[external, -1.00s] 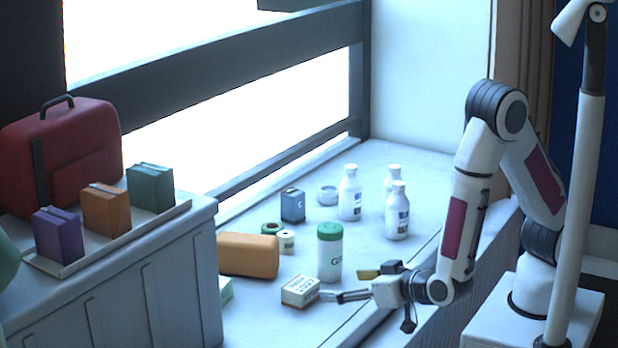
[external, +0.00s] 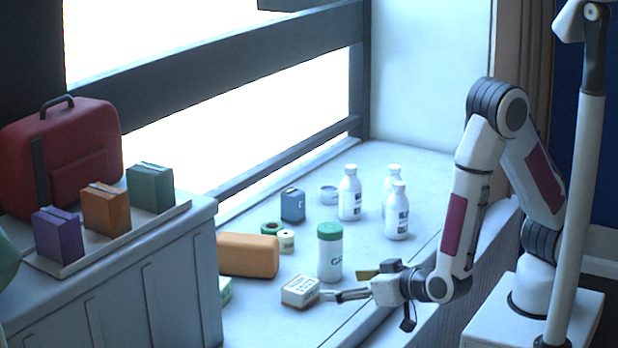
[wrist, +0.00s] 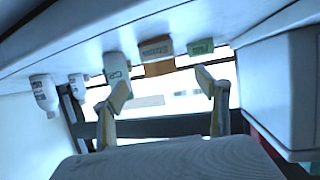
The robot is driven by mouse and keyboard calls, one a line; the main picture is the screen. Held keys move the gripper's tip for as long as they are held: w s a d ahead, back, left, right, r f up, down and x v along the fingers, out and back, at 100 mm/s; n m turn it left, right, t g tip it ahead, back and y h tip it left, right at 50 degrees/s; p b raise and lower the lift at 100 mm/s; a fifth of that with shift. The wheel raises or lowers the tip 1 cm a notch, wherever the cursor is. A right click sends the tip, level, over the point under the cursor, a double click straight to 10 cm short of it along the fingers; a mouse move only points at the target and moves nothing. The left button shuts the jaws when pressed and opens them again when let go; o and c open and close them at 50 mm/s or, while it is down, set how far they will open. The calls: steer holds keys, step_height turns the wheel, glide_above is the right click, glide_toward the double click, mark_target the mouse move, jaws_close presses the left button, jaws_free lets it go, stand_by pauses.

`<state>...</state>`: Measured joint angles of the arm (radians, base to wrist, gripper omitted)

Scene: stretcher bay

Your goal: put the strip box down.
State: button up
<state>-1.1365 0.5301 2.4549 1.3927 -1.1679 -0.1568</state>
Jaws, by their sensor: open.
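The strip box (external: 300,291), a small white box with an orange lower band, rests flat on the pale bench near its front edge. My gripper (external: 340,284) is low at its right, fingers spread and pointing towards it. One fingertip appears very near the box's right side; I cannot tell whether it touches. In the wrist view, tilted and upside down, the open fingers (wrist: 163,80) have nothing between them. An orange-fronted labelled box (wrist: 157,47), apparently the strip box, shows beyond them.
A green-lidded jar (external: 330,252) stands close behind the box. An orange roll (external: 248,255) and a green-white box (external: 226,290) are to the left. White bottles (external: 397,212) and a blue box (external: 292,205) stand farther back. The bench in front of the strip box is clear.

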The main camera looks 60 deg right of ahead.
steer(key=shift+w+a+r+g+y, duration=0.2)
steer(key=shift+w+g+y, duration=0.15)
steer(key=shift+w, duration=0.2)
steer(key=d+r+n+g+y, duration=0.1)
steer(key=d+r+g+y, duration=0.15)
steer(key=r, duration=0.35)
steer(key=d+r+n+g+y, duration=0.1)
steer(key=r+g+y, duration=0.1)
steer(key=r+y, duration=0.35)
steer(key=s+d+r+g+h, duration=0.1)
steer(key=s+d+r+h, duration=0.1)
steer(key=s+d, duration=0.6)
steer(key=s+d+r+g+h, duration=0.1)
steer(key=s+d+h, duration=0.3)
steer(key=s+d, duration=0.4)
steer(key=d+r, duration=0.1)
steer(key=d, duration=0.4)
steer(key=shift+s+d+g, duration=0.25)
steer(key=shift+s+g, duration=0.1)
steer(key=shift+g, duration=0.05)
